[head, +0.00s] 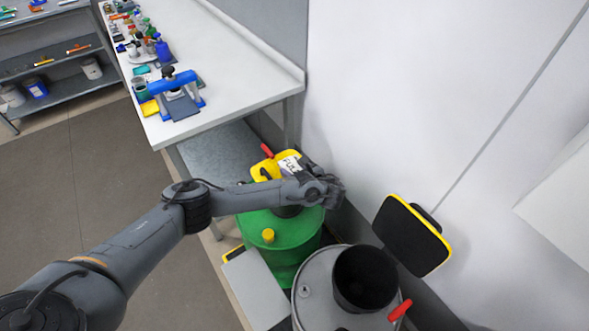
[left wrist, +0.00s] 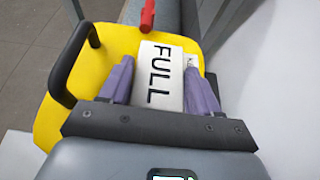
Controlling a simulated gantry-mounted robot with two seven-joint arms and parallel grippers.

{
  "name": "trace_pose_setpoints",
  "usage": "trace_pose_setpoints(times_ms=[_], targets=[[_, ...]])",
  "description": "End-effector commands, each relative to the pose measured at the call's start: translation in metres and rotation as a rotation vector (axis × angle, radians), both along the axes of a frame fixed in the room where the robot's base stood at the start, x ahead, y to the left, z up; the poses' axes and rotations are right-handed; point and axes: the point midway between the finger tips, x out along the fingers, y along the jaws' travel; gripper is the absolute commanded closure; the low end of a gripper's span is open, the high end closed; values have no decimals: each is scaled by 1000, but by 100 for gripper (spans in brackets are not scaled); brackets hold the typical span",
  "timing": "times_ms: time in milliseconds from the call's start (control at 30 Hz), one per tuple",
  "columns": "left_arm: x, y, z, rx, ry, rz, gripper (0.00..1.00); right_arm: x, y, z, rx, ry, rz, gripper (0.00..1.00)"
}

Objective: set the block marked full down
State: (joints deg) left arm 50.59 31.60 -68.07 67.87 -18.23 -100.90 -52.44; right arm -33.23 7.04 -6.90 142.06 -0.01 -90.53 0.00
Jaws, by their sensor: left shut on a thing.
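The white block (head: 289,165) with FULL in black letters is between the fingers of my left gripper (head: 297,174). In the left wrist view the block (left wrist: 152,75) has a finger on each side, and the gripper (left wrist: 160,88) is shut on it. The block is over a yellow plate (left wrist: 112,42) with a black handle (left wrist: 73,62) and a red lever (left wrist: 147,16). This yellow plate (head: 264,171) is above the green drum (head: 285,240) in the head view. I cannot tell whether the block touches the plate. My right gripper is not in view.
A grey drum (head: 318,300) with a black cylinder (head: 365,278), a yellow-edged black panel (head: 411,236) and a red lever (head: 400,310) stands beside the green drum. A white wall is close on the right. A cluttered bench (head: 240,75) stands behind; the floor (head: 100,175) at left is clear.

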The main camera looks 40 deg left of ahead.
Motion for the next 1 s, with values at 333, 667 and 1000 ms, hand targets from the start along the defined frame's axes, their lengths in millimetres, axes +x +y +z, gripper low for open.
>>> trace_pose_setpoints(times_ms=[333,667,1000], targets=[[0,0,-1,0,0,0,12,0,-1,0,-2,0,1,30],[-2,-8,6,-2,1,-2,12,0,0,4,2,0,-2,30],[-17,-61,30,-3,1,-3,12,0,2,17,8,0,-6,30]])
